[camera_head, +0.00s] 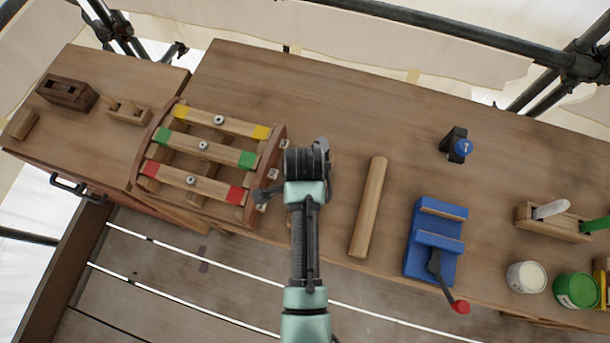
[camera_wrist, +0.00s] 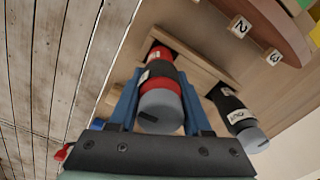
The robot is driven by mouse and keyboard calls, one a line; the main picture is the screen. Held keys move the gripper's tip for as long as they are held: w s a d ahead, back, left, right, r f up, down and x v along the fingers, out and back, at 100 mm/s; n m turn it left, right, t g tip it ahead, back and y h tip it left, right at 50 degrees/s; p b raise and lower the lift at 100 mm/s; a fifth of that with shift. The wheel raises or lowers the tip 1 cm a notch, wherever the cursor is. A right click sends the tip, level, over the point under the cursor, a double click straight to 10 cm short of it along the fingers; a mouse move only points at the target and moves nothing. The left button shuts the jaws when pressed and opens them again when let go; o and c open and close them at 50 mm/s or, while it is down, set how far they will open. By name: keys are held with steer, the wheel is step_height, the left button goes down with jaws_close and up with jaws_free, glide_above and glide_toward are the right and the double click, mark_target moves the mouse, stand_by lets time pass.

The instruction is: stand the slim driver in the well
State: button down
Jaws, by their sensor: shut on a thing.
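In the wrist view a red and black driver (camera_wrist: 165,70) with a grey end stands between the two blue fingers of my gripper (camera_wrist: 161,88). My gripper is shut on it. A second driver (camera_wrist: 232,107), black with a grey end and a white label, stands to the right, apart from the fingers. Both point down at a pale wooden rack (camera_wrist: 190,52); I cannot tell how deep the held one sits, nor which driver is the slim one. In the head view my gripper (camera_head: 305,165) is beside the right end of the striped wooden frame, and my arm hides the drivers and rack.
The frame (camera_head: 276,150) has red, green and yellow-ended bars; number tags (camera_wrist: 239,26) show beside it. A wooden roller (camera_head: 369,207), a blue vise (camera_head: 432,240) with a red-knobbed handle, and paint pots (camera_head: 526,277) stand to the right. The back middle of the bench is clear.

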steer(key=shift+w+f, duration=0.1)
steer(key=shift+f, duration=0.9)
steer(key=shift+c, duration=1.8)
jaws_free()
steer(key=shift+f, duration=0.1)
